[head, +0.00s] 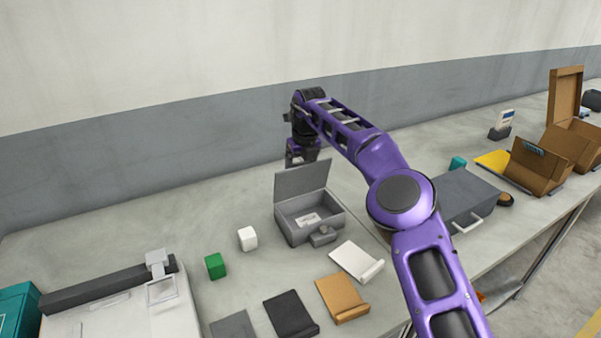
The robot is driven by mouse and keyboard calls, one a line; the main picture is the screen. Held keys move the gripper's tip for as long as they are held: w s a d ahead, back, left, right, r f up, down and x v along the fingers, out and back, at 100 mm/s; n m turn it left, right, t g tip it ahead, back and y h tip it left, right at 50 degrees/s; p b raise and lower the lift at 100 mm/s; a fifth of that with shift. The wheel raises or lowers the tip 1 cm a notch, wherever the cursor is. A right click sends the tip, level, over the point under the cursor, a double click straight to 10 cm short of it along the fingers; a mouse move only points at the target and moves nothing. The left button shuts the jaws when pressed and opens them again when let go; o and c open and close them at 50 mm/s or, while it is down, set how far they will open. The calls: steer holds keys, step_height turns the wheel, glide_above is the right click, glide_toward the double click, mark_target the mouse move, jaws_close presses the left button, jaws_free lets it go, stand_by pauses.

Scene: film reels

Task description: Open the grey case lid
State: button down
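A small grey case (291,232) stands on the table with its lid (300,181) raised roughly upright at the back. Its inside is in view and holds a small pale label or card (307,220). A latch or handle piece (323,236) sits at its front. My gripper (299,160) is just behind and above the lid's top edge, pointing down. The fingertips are small and dark, partly hidden by the lid, so I cannot tell whether they touch it or how wide they are.
A larger grey box (462,190) with a pale handle stands to the right, partly behind my arm. Green (215,265) and white (247,238) cubes lie left of the case. White, tan and black folders (291,315) lie in front. Brown boxes (540,165) stand far right.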

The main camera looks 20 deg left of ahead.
steer(key=shift+f, duration=0.1)
stand_by(0.3)
jaws_free()
steer(key=v, duration=1.2)
